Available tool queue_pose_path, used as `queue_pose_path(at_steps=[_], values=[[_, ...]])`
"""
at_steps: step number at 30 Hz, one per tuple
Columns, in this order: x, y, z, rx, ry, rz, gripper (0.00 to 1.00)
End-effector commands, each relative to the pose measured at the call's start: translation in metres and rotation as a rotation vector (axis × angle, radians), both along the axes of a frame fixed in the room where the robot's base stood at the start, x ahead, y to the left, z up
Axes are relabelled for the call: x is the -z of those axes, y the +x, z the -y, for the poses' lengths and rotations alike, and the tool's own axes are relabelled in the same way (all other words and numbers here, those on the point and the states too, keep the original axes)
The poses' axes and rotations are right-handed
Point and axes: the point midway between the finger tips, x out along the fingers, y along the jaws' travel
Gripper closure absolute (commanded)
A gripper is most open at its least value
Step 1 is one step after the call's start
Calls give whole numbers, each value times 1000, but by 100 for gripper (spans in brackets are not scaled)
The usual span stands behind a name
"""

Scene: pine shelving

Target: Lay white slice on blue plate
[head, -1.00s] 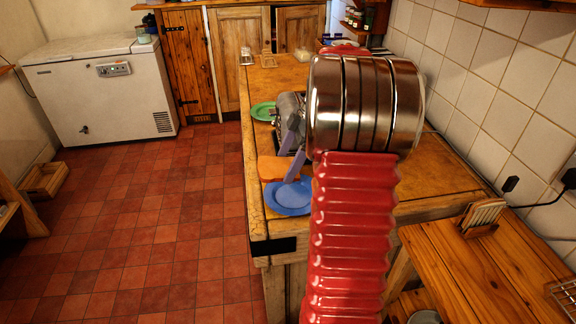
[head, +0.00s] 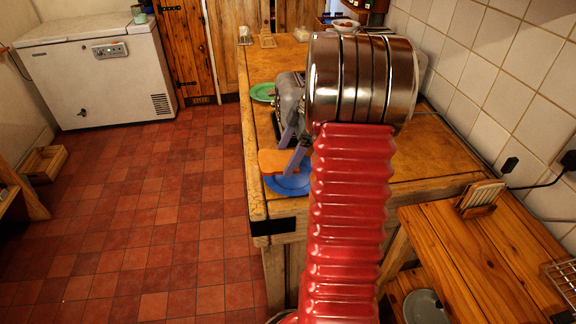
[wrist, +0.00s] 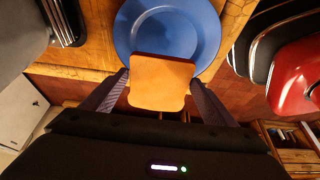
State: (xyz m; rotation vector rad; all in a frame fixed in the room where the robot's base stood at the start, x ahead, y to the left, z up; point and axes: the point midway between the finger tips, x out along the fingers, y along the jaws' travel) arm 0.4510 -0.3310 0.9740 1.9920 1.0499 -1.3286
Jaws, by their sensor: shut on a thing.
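My gripper (head: 284,161) is shut on an orange-tan slice (head: 272,162), which looks tan rather than white in this light. In the wrist view the slice (wrist: 160,84) lies flat between both fingers (wrist: 159,90). The blue plate (head: 287,187) is on the worktop near its front left corner. The slice hides part of the plate in the head view. In the wrist view it overlaps the near rim of the plate (wrist: 205,30). I cannot tell whether slice and plate touch.
A green plate (head: 262,92) and a dark metallic appliance (wrist: 65,20) are on the worktop. The worktop's left edge drops to the tiled floor.

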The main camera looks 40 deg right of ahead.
Motion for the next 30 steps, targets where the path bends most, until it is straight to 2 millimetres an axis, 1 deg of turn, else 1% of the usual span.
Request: queue_pose_path(at_steps=[10, 13, 18, 21, 30], values=[[3, 0, 0, 0, 0, 0, 45], [12, 0, 0, 1, 1, -1, 45], [35, 0, 0, 0, 3, -2, 45], [46, 0, 0, 0, 1, -2, 45], [48, 0, 0, 1, 0, -2, 45]])
